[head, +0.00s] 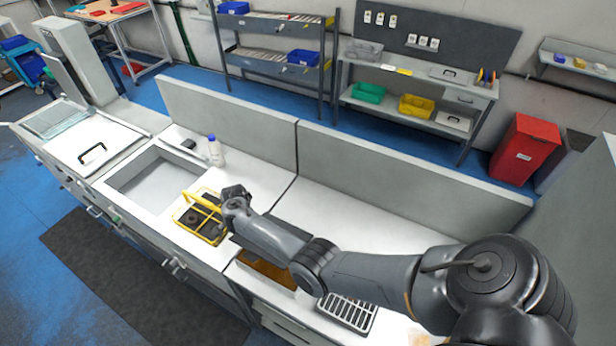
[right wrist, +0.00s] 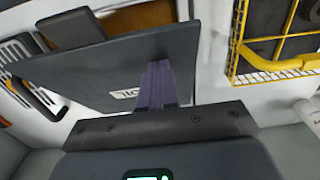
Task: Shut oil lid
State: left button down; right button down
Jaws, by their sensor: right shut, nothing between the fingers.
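The oil fryer's dark flat lid (right wrist: 95,70), with a white label, stands raised beside the oil opening in the right wrist view. The brown-orange oil opening (head: 266,272) lies uncovered in the counter below my right arm; part of it shows in the wrist view (right wrist: 140,17). My right gripper (right wrist: 160,68) is shut and empty, its fingers in front of the lid. I cannot tell whether they touch it. In the head view the right gripper (head: 233,193) is beside the yellow basket, with its fingertips hard to make out. My left gripper is not in view.
A yellow wire basket (head: 203,222) stands on the counter near the gripper. Behind it is a white bottle (head: 216,152); left are a sink (head: 150,182) and a white lid with a black handle (head: 92,135). A slotted grate (head: 347,311) lies right of the oil.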

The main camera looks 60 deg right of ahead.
notch_tip(320, 180, up, 3)
jog(key=p, duration=0.2)
jog(key=shift+f+p, duration=0.15)
jog(key=shift+p, duration=0.25)
notch_tip(320, 180, up, 6)
dwell(0.5)
